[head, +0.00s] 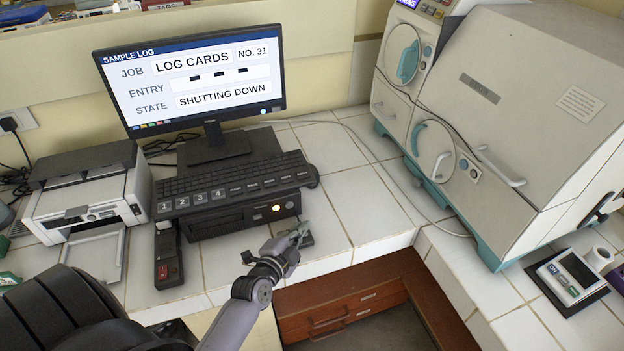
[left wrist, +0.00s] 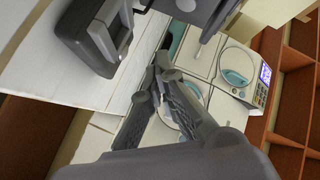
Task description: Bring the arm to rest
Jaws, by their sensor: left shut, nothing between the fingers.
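My left gripper (head: 292,242) is shut and empty, just above the tiled counter in front of the black computer unit. Its fingers also show closed together in the left wrist view (left wrist: 160,68). The monitor (head: 195,85) shows a sample log with the state "SHUTTING DOWN". The keyboard (head: 235,182) rests on the computer unit (head: 240,217), which has a lit orange button. My right gripper is not in view.
A printer (head: 88,195) stands at the left, and a power strip with a red switch (head: 168,262) lies near it. A large incubator machine (head: 510,110) fills the right side. A small device (head: 572,277) sits at the lower right. The counter between them is mostly clear.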

